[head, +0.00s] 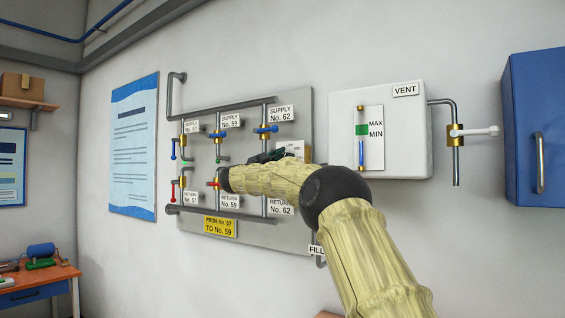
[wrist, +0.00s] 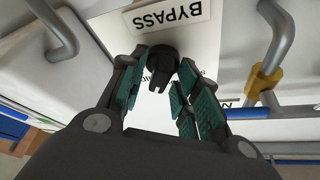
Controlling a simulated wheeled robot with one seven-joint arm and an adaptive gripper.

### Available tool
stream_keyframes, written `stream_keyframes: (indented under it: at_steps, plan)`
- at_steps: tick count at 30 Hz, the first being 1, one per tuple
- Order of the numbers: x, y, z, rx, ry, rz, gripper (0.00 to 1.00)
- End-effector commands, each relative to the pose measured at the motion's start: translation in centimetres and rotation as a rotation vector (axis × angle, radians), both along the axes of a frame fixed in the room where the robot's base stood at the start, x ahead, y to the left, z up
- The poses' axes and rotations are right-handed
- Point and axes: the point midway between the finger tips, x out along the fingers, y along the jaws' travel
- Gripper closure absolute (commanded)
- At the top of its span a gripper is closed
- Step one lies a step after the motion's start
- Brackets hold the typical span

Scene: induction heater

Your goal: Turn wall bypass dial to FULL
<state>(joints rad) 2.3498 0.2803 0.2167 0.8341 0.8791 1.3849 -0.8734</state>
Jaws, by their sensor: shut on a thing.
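The bypass dial (wrist: 163,70) is a small black knob with a forked pointer, on a white plate (wrist: 150,112) under an upside-down BYPASS label (wrist: 165,18) in the wrist view. My gripper (wrist: 161,60) has its teal-padded fingers on both sides of the knob and is shut on it. The dial's scale marks are mostly hidden, so its setting cannot be read. In the head view my gripper (head: 268,156) is at the pipe panel, beside a partly hidden white plate (head: 294,148); my arm hides the dial there.
The grey panel (head: 300,105) carries pipes and several blue- and red-handled valves close to my gripper. A white vent box (head: 400,150) with a level gauge sits to the right, then a blue cabinet (head: 540,100). A workbench (head: 40,285) stands at lower left.

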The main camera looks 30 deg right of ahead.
Motion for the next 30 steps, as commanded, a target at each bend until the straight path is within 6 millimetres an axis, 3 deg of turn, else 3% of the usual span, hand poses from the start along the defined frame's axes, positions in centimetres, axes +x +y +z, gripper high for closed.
stream_keyframes:
  at_steps: [30]
  plan:
    - [0.1,-0.03,0.23,0.341,-0.82,-0.002,0.92]
